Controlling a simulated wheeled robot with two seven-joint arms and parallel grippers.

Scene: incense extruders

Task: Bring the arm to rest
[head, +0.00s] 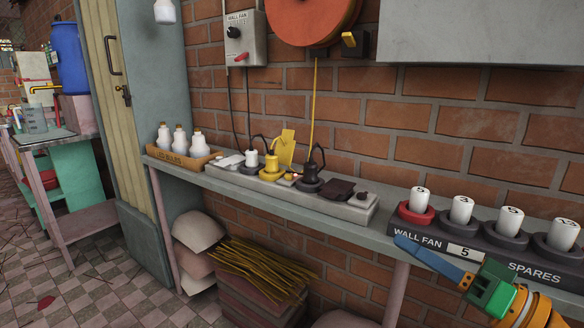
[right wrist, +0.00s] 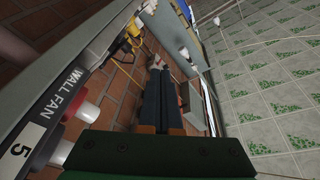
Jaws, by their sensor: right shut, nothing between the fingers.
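My right gripper (head: 402,241) comes in from the lower right in the head view. Its blue fingers are together and hold nothing. They point left, in front of the shelf edge and the "WALL FAN 5" label. In the right wrist view the dark fingers (right wrist: 159,100) lie side by side, shut, with the rack's label to their left. My left gripper does not show in either view.
The shelf (head: 225,186) runs along the brick wall. A rack (head: 483,241) with several white cylinders stands on its right part. Bundled sticks (head: 262,268) lie below.

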